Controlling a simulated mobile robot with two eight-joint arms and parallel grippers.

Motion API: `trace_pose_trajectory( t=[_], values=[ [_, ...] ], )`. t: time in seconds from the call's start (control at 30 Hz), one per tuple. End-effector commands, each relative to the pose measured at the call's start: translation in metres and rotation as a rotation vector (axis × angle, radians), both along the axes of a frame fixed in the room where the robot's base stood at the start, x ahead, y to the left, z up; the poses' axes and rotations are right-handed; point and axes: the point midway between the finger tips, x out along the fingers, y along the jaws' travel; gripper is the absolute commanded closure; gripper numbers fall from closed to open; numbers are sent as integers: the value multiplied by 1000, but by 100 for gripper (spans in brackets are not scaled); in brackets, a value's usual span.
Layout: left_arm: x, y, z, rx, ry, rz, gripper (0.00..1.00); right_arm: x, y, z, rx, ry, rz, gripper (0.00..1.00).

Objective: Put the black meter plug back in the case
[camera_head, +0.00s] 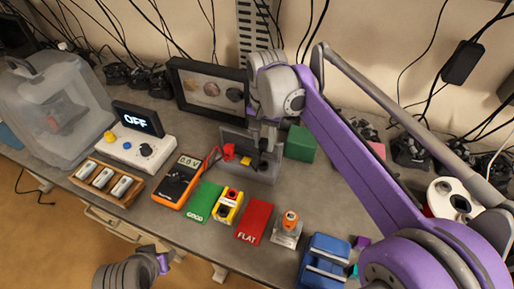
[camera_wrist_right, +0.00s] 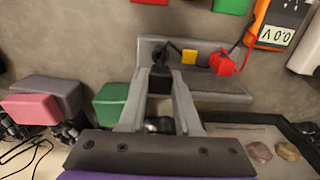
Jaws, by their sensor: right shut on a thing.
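My right gripper (camera_head: 263,147) is shut on the black meter plug, over the grey open case on the bench. In the right wrist view the black plug (camera_wrist_right: 160,78) sits between the fingertips (camera_wrist_right: 160,88), with a black lead curving from it. The grey case (camera_wrist_right: 238,86) lies under and beside the fingers; it also shows in the head view (camera_head: 268,178). A red plug (camera_wrist_right: 222,64) and a yellow piece (camera_wrist_right: 189,57) are at the case. I cannot tell whether the black plug touches it. The orange multimeter (camera_head: 176,183) lies left of it.
A green block (camera_head: 301,143) stands close right of the case, and a framed display (camera_head: 207,88) behind it. Green (camera_head: 204,203) and red (camera_head: 255,219) mats, a yellow button box (camera_head: 228,207) and a joystick (camera_head: 288,228) lie in front. Cables hang along the wall.

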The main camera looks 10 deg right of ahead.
Motion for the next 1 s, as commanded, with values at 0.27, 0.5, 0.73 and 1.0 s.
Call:
trace_pose_trajectory(
  t=[0.27, 0.5, 0.73, 1.0],
  values=[
    [-3, 0, -8, 0, 5, 0, 50, 0, -1, -9, 0, 1, -2, 100],
    [-7, 0, -22, 0, 13, 0, 50, 0, -1, -27, 0, 1, -1, 100],
    [-11, 0, -36, 0, 20, 0, 50, 0, -1, -45, 0, 0, -1, 100],
    [-12, 0, -42, 0, 23, 0, 50, 0, -1, -53, -1, -1, -1, 100]
  ],
)
